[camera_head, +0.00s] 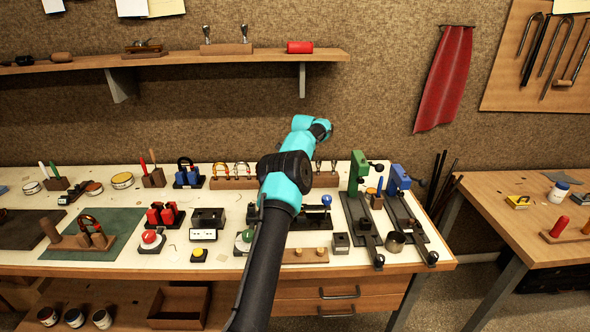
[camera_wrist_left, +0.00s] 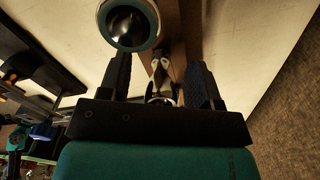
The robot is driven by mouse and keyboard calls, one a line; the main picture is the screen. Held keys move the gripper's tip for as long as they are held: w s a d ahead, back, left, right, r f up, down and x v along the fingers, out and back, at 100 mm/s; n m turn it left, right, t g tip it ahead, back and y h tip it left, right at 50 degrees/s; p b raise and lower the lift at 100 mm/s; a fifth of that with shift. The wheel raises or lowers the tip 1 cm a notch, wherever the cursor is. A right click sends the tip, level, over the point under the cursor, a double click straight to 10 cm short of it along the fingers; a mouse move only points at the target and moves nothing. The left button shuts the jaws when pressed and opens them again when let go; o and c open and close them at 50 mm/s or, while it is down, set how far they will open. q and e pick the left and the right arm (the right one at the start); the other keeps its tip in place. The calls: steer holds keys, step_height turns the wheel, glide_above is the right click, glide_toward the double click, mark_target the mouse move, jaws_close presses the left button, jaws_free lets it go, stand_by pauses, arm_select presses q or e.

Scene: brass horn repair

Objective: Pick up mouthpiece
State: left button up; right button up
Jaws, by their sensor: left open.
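My left arm reaches up over the middle of the bench in the head view. Its gripper is hidden there behind the wrist. In the left wrist view my left gripper (camera_wrist_left: 160,68) is open, with a black finger on each side. A small shiny silver piece (camera_wrist_left: 161,66), possibly the mouthpiece, shows between the fingers against a wooden strip (camera_wrist_left: 183,15). I cannot tell whether it touches either finger. Two small silver pieces (camera_head: 333,165) stand on a wooden block (camera_head: 325,181) just right of my arm in the head view. My right gripper is not seen.
A round dark object with a pale rim (camera_wrist_left: 128,25) lies beyond the left finger. A green-topped tool (camera_head: 358,168) and a blue-topped tool (camera_head: 399,177) stand right of the block. Several stands crowd the bench (camera_head: 225,267). A wall shelf (camera_head: 180,60) hangs above.

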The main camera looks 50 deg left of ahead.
arm_select(q)
steer(key=shift+f, duration=0.3)
steer(key=shift+c, duration=0.3)
jaws_close()
stand_by(0.3)
steer(key=shift+r, duration=0.1)
steer(key=shift+r, duration=1.7)
steer(key=s+d+r, duration=0.1)
steer(key=s+d, duration=0.9)
steer(key=d, duration=0.2)
steer(key=shift+s+r, duration=0.25)
steer(key=shift+r, duration=0.1)
